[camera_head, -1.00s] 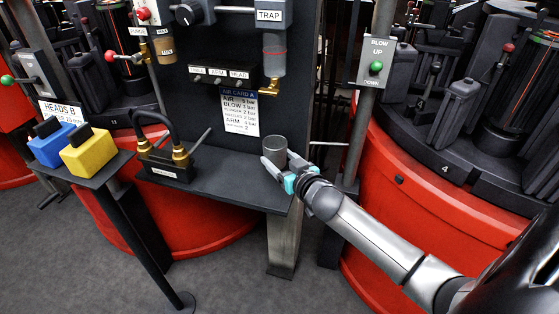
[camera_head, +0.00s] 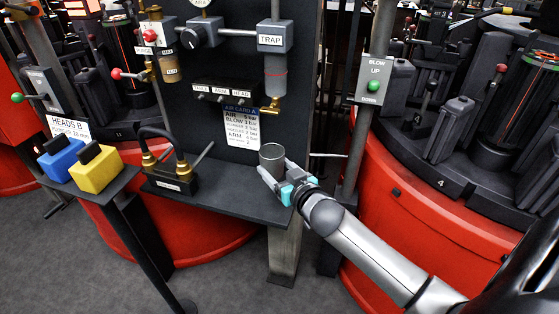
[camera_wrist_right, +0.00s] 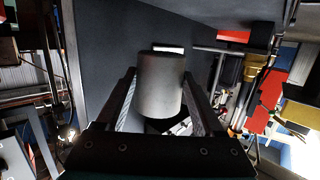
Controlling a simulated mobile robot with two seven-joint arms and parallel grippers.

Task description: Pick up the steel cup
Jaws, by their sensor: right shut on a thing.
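The steel cup (camera_head: 272,160) is a grey cylinder at the right end of the dark shelf (camera_head: 225,197), below the brass tap (camera_head: 270,106). My right gripper (camera_head: 274,180) is shut on the cup, with a finger on each side of it. In the right wrist view the cup (camera_wrist_right: 161,85) sits upright between the two fingers (camera_wrist_right: 160,108). I cannot tell whether the cup's base touches the shelf. My left gripper is not in view.
A brass-fitted hose block (camera_head: 170,178) stands on the shelf's left part. A blue block (camera_head: 60,158) and a yellow block (camera_head: 97,170) sit on a stand at left. A post with a BLOW switch (camera_head: 372,82) stands close right of my gripper.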

